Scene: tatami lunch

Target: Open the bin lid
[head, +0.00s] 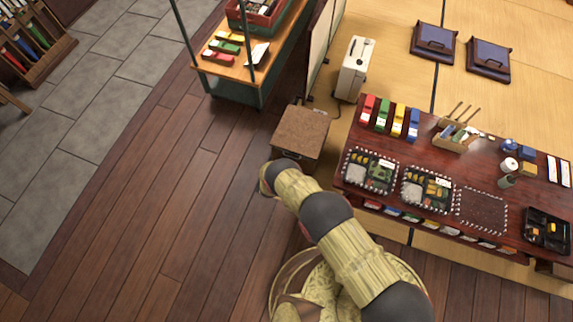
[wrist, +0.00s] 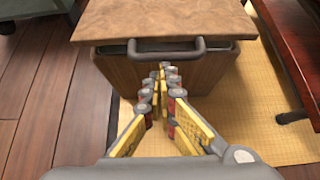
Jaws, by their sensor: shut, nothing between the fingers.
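The bin (wrist: 190,74) is a brown wood-look box with a flat brown lid (wrist: 165,18) on top. A dark bar handle (wrist: 166,46) runs along the lid's near edge. The lid lies flat over the bin, with a dark rim showing just under it. In the head view the lid (head: 301,131) shows from above, at the far end of my arm, which hides part of the bin's front. My gripper (wrist: 164,70) is shut and empty, its fingertips close below the handle in the wrist view. I cannot tell whether they touch the bin or handle.
A low dark red table (head: 345,188) with lunch boxes stands right of the bin; its leg (wrist: 312,112) is near. A cart (head: 236,85) stands behind left, and a white case (head: 355,69) behind right. Wooden floor (head: 150,215) at left is clear.

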